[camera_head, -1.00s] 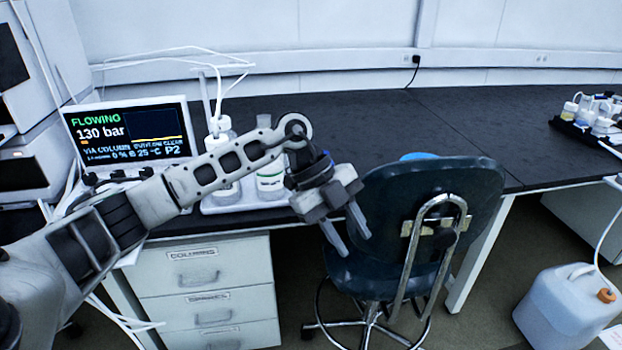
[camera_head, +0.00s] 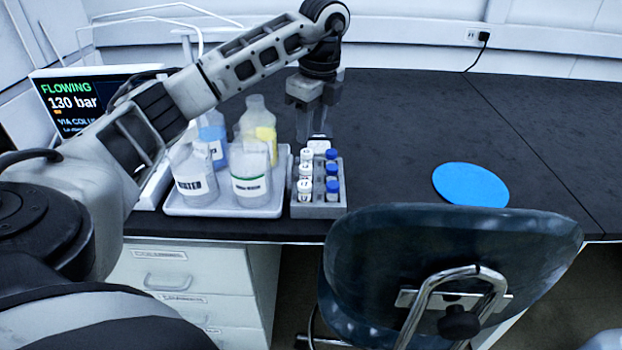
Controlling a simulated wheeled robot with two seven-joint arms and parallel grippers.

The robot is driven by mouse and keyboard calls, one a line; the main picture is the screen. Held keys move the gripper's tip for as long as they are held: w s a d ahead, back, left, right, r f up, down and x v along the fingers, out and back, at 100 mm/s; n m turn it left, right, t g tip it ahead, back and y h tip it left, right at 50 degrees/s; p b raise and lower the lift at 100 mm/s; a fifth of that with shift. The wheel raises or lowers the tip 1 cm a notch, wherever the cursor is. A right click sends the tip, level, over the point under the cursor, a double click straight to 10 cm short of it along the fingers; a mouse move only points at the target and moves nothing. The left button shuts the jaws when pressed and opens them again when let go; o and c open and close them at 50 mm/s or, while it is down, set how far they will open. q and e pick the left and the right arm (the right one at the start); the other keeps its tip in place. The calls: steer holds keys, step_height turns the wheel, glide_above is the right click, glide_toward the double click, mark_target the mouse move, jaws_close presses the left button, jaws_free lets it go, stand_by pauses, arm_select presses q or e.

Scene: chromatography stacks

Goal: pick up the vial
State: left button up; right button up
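Several vials (camera_head: 332,190) with blue or white caps stand upright in a grey rack (camera_head: 318,211) on the dark bench. My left gripper (camera_head: 314,132) points down over the back end of the rack. Its fingers reach down on either side of a dark and white piece at the rack's far end; I cannot tell whether that is a vial or whether they touch it. The gap between the fingers is hard to make out. My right gripper is out of the picture.
A white tray (camera_head: 275,206) with several bottles stands left of the rack. A blue disc (camera_head: 470,185) lies on the bench (camera_head: 400,130) to the right. A dark chair (camera_head: 450,260) stands at the bench's front edge. A monitor (camera_head: 60,95) is at the left.

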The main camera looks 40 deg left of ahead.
mark_target(307, 167)
arm_select(q)
steer(key=f, duration=0.3)
steer(key=a+f, duration=0.1)
steer(key=f, duration=0.7)
steer(key=shift+a, duration=0.15)
steer(key=shift+c, duration=0.4)
steer(key=c, duration=0.7)
